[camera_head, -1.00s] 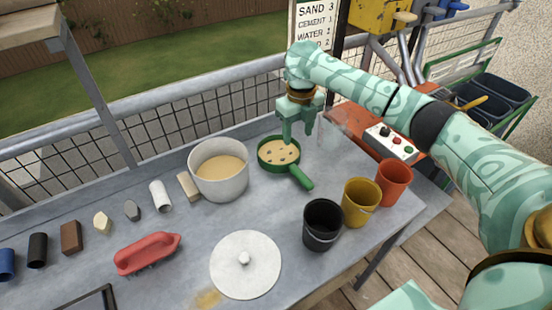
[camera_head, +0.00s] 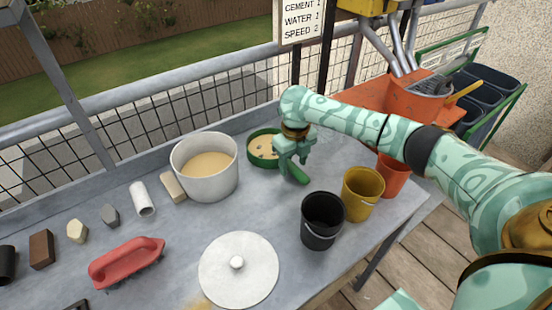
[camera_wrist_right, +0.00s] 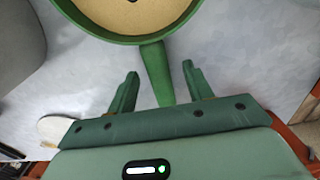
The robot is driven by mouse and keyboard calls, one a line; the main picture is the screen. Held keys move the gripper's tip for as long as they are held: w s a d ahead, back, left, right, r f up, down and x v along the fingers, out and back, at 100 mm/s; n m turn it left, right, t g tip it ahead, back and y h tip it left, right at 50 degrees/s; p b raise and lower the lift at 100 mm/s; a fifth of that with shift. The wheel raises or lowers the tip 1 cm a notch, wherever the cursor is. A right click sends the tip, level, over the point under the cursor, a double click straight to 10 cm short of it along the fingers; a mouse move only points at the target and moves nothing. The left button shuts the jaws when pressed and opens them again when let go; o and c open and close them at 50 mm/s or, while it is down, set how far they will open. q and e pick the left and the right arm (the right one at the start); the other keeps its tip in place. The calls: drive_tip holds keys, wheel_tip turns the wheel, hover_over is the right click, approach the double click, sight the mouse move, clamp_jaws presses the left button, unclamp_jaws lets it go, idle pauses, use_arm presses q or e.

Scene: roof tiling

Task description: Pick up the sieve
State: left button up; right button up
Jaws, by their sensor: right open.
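The green sieve (camera_head: 263,150) lies on the grey table to the right of the white pot, with a sand-coloured inside and a few dark holes. Its green handle (camera_head: 296,174) points towards the front right. My right gripper (camera_head: 291,163) is over the handle and hides part of it. In the right wrist view the sieve's rim (camera_wrist_right: 138,39) is at the top, and its handle (camera_wrist_right: 155,72) runs down between the two fingers of my right gripper (camera_wrist_right: 160,78). The fingers are open, with a gap on each side of the handle. My left gripper is not in view.
The white pot (camera_head: 205,186) stands left of the sieve. Black (camera_head: 322,222), yellow (camera_head: 362,195) and orange (camera_head: 391,180) buckets stand to the right. A round white lid (camera_head: 255,270) and a red-handled brush (camera_head: 125,260) lie in front. Table between pot and black bucket is clear.

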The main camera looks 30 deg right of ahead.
drive_tip(key=shift+f, duration=0.95)
drive_tip(key=shift+a+r, duration=0.1)
drive_tip(key=shift+r, duration=0.1)
drive_tip(key=shift+c, duration=0.9)
drive_tip(key=c, duration=0.9)
